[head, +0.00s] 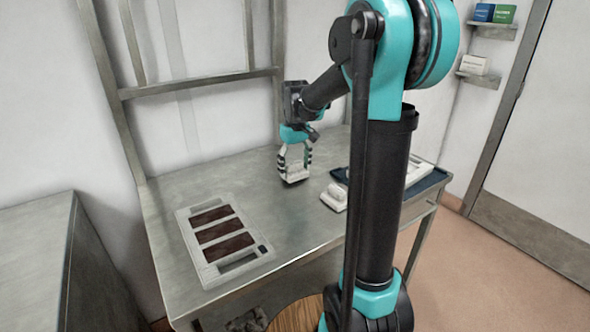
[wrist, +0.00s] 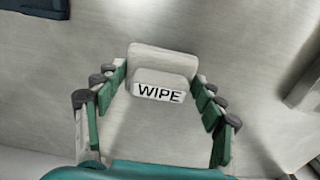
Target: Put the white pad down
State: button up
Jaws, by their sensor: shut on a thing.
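The white pad (head: 294,175) is between the fingers of my gripper (head: 295,158), over the steel table (head: 275,215). In the wrist view, the pad (wrist: 162,62) has a raised block marked "WIPE", and the green fingers of my gripper (wrist: 162,88) close on its two sides. The pad is low, close to the table top. I cannot tell for sure whether its underside touches it.
A light grey mould (head: 190,228) with three dark brown bars lies at the table's left. A dark blue tray (head: 428,184) with white items is at the right, partly behind my arm. A white piece (head: 334,197) lies near it. The table between is clear.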

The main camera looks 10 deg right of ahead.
aim_at(295, 163)
jog(key=shift+f, duration=0.35)
jog(key=shift+f, duration=0.1)
jog(key=o, duration=1)
notch_tip(295, 163, up, 12)
jog(key=shift+r, duration=0.1)
